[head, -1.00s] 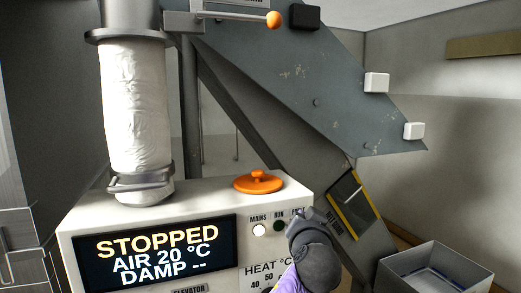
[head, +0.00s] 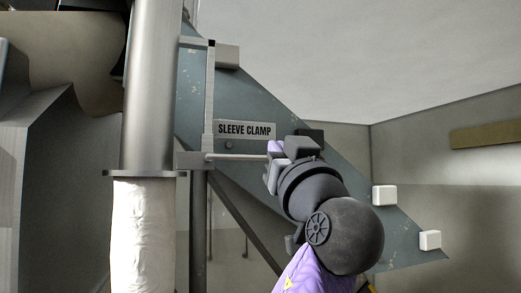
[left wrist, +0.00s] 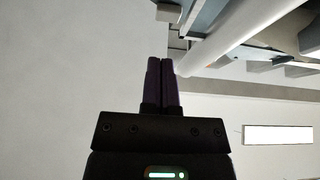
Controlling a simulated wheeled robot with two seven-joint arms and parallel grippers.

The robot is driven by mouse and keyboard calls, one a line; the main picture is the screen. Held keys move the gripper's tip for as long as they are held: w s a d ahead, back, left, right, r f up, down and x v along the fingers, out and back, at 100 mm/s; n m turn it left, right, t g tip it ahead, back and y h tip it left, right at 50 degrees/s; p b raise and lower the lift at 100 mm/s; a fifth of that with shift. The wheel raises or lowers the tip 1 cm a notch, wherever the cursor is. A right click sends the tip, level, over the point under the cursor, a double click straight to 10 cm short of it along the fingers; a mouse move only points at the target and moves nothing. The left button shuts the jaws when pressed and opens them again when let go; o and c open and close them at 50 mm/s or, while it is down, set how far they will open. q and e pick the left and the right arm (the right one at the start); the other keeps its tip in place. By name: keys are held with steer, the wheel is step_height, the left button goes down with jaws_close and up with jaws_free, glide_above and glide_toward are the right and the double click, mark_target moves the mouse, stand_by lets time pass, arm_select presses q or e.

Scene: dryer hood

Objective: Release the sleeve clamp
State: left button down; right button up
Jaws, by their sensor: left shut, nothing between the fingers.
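The plate reading SLEEVE CLAMP (head: 245,129) is on the blue-grey hood panel. Below it, a thin metal lever rod (head: 235,157) sticks out to the right from a grey block (head: 190,160) at the foot of a vertical slot (head: 209,95). My left gripper (head: 273,160) is at the rod's right end and hides its orange knob. I cannot tell whether they touch. In the left wrist view its dark fingers (left wrist: 162,85) are together and empty. A white fabric sleeve (head: 143,235) hangs under a metal pipe (head: 152,90). My right gripper is not in view.
White blocks (head: 384,196) and a dark block (head: 310,136) stick out from the panel's sloping edge. A brown strip (head: 487,133) is on the right wall. Open space lies right of the panel.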

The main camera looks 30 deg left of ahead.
arm_select(q)
step_height(320, 180, up, 5)
steer(key=p, duration=0.6)
glide_above(261, 156)
steer(key=s+d, duration=0.2)
steer(key=s, duration=0.1)
steer(key=f, duration=0.1)
steer(key=w+f+p, duration=0.1)
steer(key=a+f, duration=0.1)
steer(key=f, duration=0.1)
steer(key=shift+w+a+p, duration=0.1)
steer(key=shift+w+p, duration=0.1)
steer(key=shift+p, duration=0.1)
steer(key=shift+f, duration=0.1)
steer(key=shift+f+b, duration=0.35)
steer(key=shift+b, duration=0.4)
